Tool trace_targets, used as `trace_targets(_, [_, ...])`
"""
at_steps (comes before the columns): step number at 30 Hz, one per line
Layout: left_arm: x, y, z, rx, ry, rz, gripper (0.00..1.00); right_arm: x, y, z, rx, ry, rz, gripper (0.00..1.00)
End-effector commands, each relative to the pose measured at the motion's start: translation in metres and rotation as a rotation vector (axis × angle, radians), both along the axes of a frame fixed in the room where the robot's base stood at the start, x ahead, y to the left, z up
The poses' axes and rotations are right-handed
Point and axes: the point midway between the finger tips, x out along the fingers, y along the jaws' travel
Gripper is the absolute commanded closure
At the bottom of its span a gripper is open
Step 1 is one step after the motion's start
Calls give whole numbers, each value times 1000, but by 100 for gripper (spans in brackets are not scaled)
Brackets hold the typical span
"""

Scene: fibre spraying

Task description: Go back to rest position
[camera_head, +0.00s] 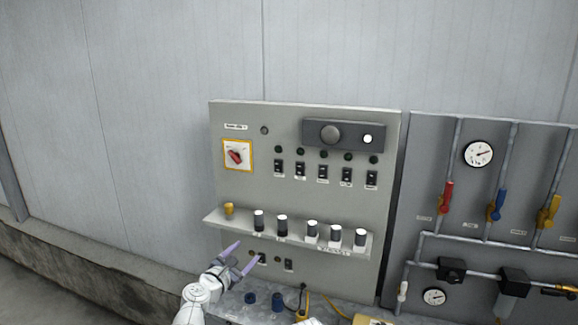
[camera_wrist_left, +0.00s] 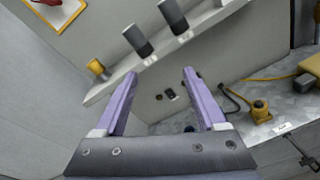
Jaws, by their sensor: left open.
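My left gripper (camera_head: 241,256) is in front of the lower part of the grey control panel (camera_head: 225,180), below its shelf. Its two purple fingers are apart and nothing is between them. In the left wrist view the open fingers (camera_wrist_left: 160,98) point at the panel's lower face, where a small black switch (camera_wrist_left: 171,94) shows beyond the gap. I cannot tell how far the fingertips are from the panel. My right gripper is in neither view.
A sloped shelf (camera_head: 215,218) with several black-and-white knobs and a yellow knob (camera_head: 229,209) juts out above the gripper. A metal table (camera_head: 233,300) below holds blue caps (camera_head: 250,298) and a yellow tool (camera_head: 303,304). Pipes and valves stand right. The wall at left is clear.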

Motion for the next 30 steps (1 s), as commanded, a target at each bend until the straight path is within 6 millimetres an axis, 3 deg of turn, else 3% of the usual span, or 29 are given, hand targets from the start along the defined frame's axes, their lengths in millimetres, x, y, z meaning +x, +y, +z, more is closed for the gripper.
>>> trace_targets(7, [-50, -85, -57, 497, -22, -357, 27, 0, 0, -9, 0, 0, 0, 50])
trace_targets(10, [-92, -121, -99, 807, -49, -612, 27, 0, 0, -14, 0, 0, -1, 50])
trace_targets(13, [-145, -140, -148, 1138, -81, -923, 27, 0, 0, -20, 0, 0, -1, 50])
trace_targets(15, [-182, -140, -178, 1352, -101, -1155, 27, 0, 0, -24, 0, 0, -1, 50])
trace_targets(18, [-228, -126, -207, 1589, -118, -1469, 27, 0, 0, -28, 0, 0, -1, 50])
trace_targets(21, [-260, -105, -222, 1744, -116, -1734, 27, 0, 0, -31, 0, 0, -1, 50])
trace_targets(25, [-286, -83, -227, 1846, -99, -1967, 27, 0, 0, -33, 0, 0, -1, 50])
trace_targets(30, [-296, -71, -226, 1885, -83, -2088, 27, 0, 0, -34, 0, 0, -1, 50])
